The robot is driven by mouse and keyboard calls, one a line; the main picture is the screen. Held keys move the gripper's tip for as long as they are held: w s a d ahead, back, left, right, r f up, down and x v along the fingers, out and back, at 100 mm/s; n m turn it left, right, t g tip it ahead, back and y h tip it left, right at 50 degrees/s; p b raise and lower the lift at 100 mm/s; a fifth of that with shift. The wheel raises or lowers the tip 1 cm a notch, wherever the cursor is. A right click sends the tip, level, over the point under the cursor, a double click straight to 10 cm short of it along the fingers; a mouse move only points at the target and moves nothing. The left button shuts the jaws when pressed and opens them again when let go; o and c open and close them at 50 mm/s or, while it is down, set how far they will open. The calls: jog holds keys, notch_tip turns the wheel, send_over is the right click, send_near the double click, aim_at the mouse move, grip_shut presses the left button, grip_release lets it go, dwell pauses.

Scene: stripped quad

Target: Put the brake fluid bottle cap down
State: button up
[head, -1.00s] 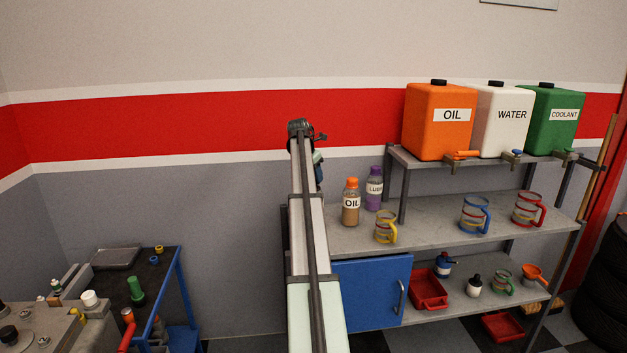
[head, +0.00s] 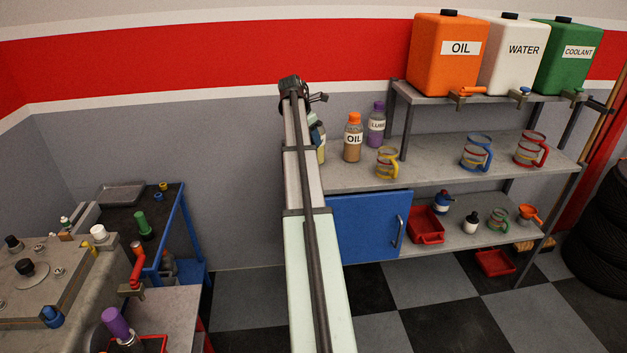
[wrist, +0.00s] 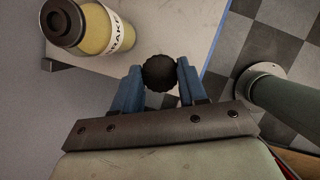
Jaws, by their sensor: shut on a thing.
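The brake fluid bottle cap (wrist: 160,73) is a small black ridged disc in the wrist view. My gripper (wrist: 160,78) is shut on it, with one blue finger on each side. The brake fluid bottle (wrist: 95,28), with yellow fluid and a white label reading BRAKE, stands at the upper left of the wrist view, apart from the gripper. Its top is a dark round rim. In the head view only a sliver of this bottle (head: 321,152) shows beside my arm.
The grey shelf top (wrist: 185,38) lies near the cap; the height between them is unclear. An oil bottle (head: 353,140), a lube bottle (head: 376,127) and a yellow-handled jug (head: 387,163) stand to the right. A blue cabinet door (head: 365,225) is below.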

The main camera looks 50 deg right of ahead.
jog(key=shift+m, duration=0.4)
jog(key=f, duration=0.4)
jog(key=s+a+f, duration=0.1)
jog(key=f, duration=0.3)
jog(key=a+f, duration=0.1)
jog(key=f, duration=0.3)
jog(key=shift+s+f, duration=0.25)
jog(key=shift+f, duration=0.15)
jog(key=shift+f, duration=0.15)
jog(key=o, duration=1)
jog(key=v, duration=1.2)
jog(key=shift+w, duration=0.2)
